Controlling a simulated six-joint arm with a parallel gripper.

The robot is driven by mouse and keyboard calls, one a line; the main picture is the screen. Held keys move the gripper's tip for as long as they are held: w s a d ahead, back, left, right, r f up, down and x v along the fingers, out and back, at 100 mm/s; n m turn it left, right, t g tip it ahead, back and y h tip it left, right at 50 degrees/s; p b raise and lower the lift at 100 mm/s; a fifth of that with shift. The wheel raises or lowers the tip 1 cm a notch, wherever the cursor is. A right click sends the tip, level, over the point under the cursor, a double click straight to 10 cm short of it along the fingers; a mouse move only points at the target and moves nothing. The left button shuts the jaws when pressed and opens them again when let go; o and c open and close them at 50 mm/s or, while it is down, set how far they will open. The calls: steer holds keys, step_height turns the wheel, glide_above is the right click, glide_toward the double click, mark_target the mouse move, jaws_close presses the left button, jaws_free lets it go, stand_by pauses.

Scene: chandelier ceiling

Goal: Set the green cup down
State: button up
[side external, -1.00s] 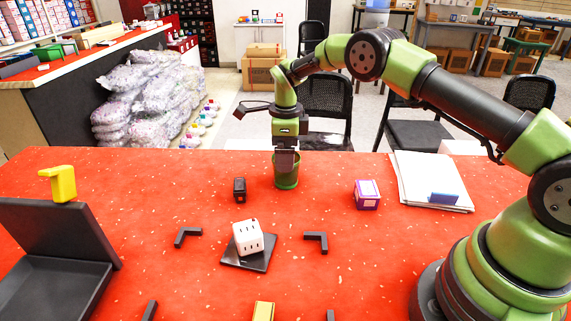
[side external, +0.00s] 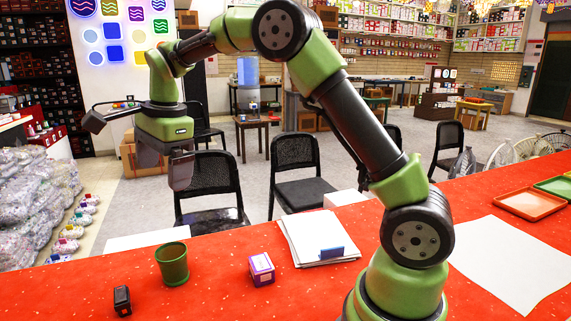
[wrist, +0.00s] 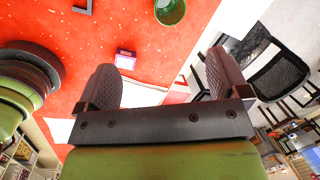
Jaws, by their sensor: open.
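The green cup (side external: 173,268) stands upright on the red table near its far edge. It also shows at the top of the wrist view (wrist: 170,12), cut off by the frame edge. My gripper (side external: 164,174) is open and empty, raised well above the table and apart from the cup. In the wrist view both fingers of my gripper (wrist: 163,78) are spread with nothing between them.
A small black object (side external: 122,300) stands left of the cup. A purple box (side external: 261,269) and a stack of papers (side external: 308,238) with a blue block (side external: 331,254) lie to its right. Chairs (side external: 208,185) stand behind the table.

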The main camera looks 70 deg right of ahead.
steer(key=s+a+r+n+t, duration=0.25)
steer(key=s+r+n, duration=0.6)
steer(key=s, duration=0.45)
steer(key=s+a+f+n+t+y, duration=0.1)
steer(key=s+f+n+t, duration=0.1)
steer(key=s+n, duration=0.6)
steer(key=s+f, duration=0.1)
steer(key=s, duration=0.3)
steer(key=shift+t, duration=0.35)
